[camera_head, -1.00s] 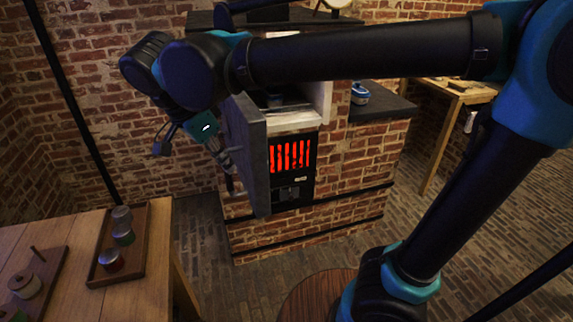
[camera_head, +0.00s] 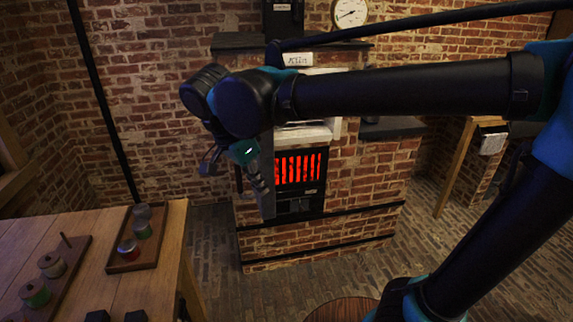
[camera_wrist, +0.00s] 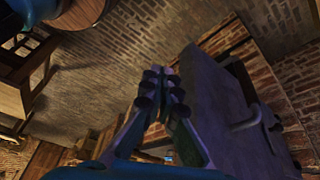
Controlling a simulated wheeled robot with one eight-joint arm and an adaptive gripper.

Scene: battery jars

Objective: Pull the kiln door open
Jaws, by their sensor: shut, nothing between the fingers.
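The kiln (camera_head: 330,225) is a brick block with a red glowing grate (camera_head: 298,168) in its front. Its grey door (camera_head: 268,196) stands out from the front, swung open, and shows nearly edge-on in the head view. My arm hides its upper part. My gripper (camera_head: 262,186) is shut and empty beside the door, on its left. In the wrist view, the closed fingertips (camera_wrist: 162,88) are close to the grey door panel (camera_wrist: 205,105); I cannot tell whether they touch it. A bar handle (camera_wrist: 247,117) shows on the door, right of the fingers.
A wooden table (camera_head: 70,250) with a tray (camera_head: 120,266) of jars and a rack of spools stands at the left. Another wooden table (camera_head: 455,160) is at the back right. Brick floor lies open between the left table and kiln.

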